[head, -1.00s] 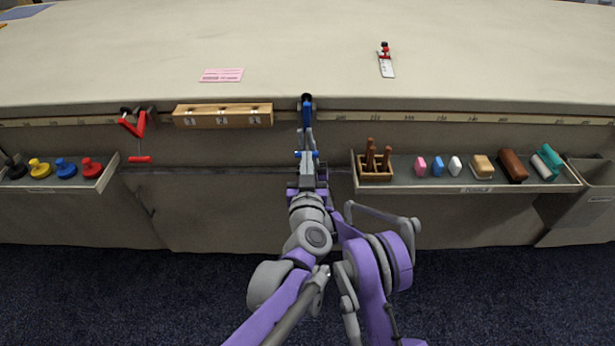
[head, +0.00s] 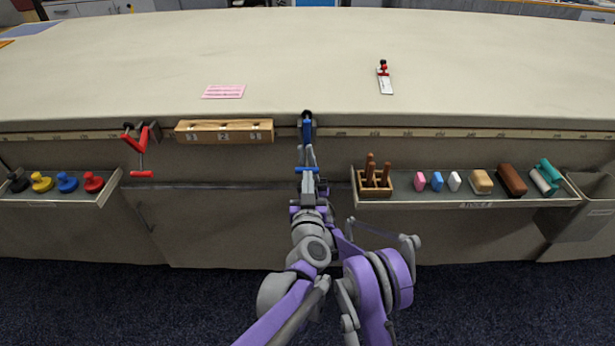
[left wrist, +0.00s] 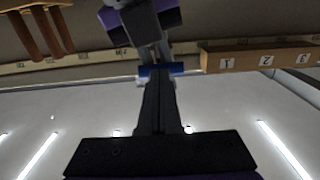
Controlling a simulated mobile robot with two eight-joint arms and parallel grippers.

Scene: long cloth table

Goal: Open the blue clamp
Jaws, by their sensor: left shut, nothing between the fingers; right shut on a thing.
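The blue clamp (head: 307,128) hangs on the table's front edge at mid picture in the head view. Its blue handle bar (head: 307,169) lies crosswise below the frame; a blue bar also shows in the left wrist view (left wrist: 161,70). My left gripper (head: 308,182) is shut and empty just below the bar, pointing up. In the left wrist view its dark fingers (left wrist: 158,84) end at or near the bar; contact is unclear. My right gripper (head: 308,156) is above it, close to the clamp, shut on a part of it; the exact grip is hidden.
A red clamp (head: 139,150) and a numbered wooden block (head: 224,131) are on the edge to the left. A tool tray (head: 400,204) is at right, a tray of coloured knobs (head: 60,201) at left. The tabletop (head: 270,60) is mostly clear.

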